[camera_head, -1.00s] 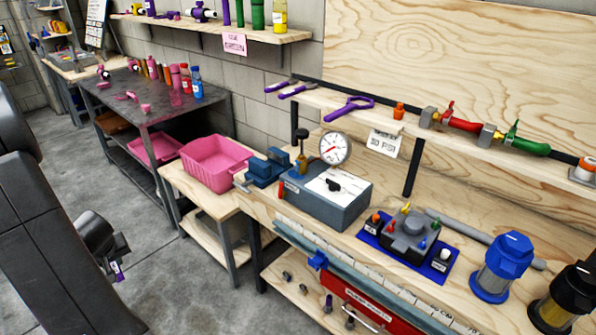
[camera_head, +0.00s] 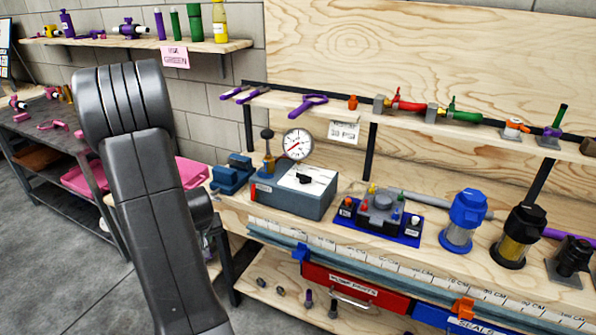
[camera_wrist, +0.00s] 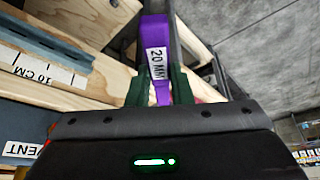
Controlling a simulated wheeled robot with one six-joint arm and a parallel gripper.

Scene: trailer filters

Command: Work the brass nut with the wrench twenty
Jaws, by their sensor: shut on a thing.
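My gripper (camera_wrist: 158,90) is shut on the purple wrench (camera_wrist: 155,32), labelled 20 MM, in the wrist view. The wrench points away from my gripper, and its far end is out of view. In the head view my own arm hides most of the gripper and the wrench. A brass-coloured fitting (camera_head: 269,164) with a dark knob on top stands at the left of the grey box (camera_head: 300,200), beside the round gauge (camera_head: 297,144). I cannot tell which part of it is the nut. My gripper is apart from it, to its lower left, near the bench's left end.
The bench edge with its ruler strip (camera_head: 340,266) runs along the front. A blue vise (camera_head: 232,175) stands left of the grey box. A blue pad (camera_head: 408,232) with a valve block and a blue-capped filter (camera_head: 463,222) stand right. Open floor (camera_head: 60,270) lies left.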

